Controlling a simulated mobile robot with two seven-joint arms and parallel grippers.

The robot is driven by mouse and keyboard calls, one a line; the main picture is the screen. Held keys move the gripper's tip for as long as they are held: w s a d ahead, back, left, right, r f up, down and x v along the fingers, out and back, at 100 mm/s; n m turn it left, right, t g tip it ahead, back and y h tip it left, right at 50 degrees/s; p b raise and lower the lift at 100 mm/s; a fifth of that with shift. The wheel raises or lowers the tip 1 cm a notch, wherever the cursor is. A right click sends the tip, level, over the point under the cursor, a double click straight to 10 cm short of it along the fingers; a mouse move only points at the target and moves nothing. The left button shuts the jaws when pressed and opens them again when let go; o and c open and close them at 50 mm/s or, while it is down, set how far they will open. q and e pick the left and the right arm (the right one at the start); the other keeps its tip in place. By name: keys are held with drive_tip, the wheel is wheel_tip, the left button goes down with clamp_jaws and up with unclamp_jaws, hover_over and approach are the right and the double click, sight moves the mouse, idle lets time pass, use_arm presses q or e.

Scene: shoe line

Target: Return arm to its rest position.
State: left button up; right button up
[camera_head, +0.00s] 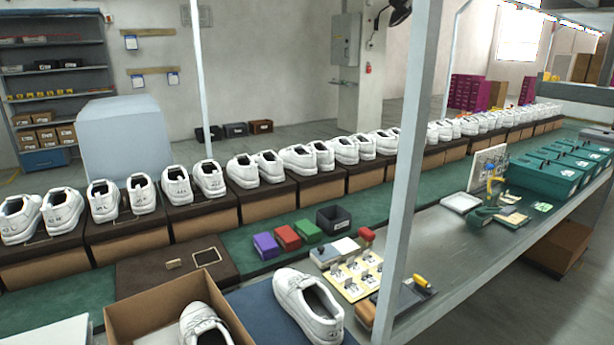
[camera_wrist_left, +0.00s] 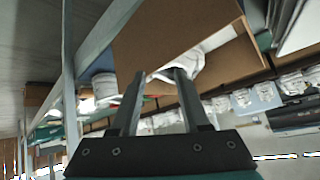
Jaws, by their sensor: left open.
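My left gripper (camera_wrist_left: 160,75) shows in the left wrist view, its two dark fingers apart with nothing between them. Beyond the fingertips in that view are an open brown box (camera_wrist_left: 172,38) and part of a white shoe (camera_wrist_left: 192,64); I cannot tell the distance. Neither arm shows in the head view. There, an open cardboard box (camera_head: 165,305) stands at the front with a white shoe (camera_head: 203,326) inside it. Another white shoe (camera_head: 308,308) lies on a blue mat (camera_head: 256,309) beside the box. My right gripper is in neither view.
White shoes on boxes line the green conveyor (camera_head: 375,208). A metal post (camera_head: 408,160) rises at the front. Small colored boxes (camera_head: 288,237), a sticker sheet (camera_head: 356,276) and a yellow-handled tool (camera_head: 421,281) lie on the bench. Teal bins (camera_head: 545,177) stand at the right.

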use_arm(q)
drive_tip(key=s+d+f+g+h, duration=0.1)
drive_tip(key=s+f+g, duration=0.5)
drive_tip(key=s, duration=0.5)
wheel_tip(320, 180, down, 23)
drive_tip(key=s, duration=0.3)
drive_tip(key=s+a+f+g, duration=0.2)
drive_tip(key=s+f, duration=1)
drive_tip(key=s, duration=0.2)
drive_tip(key=shift+s+a+f+m, duration=0.15)
drive_tip(key=shift+s+a+m, duration=0.05)
drive_tip(key=shift+a+m, duration=0.2)
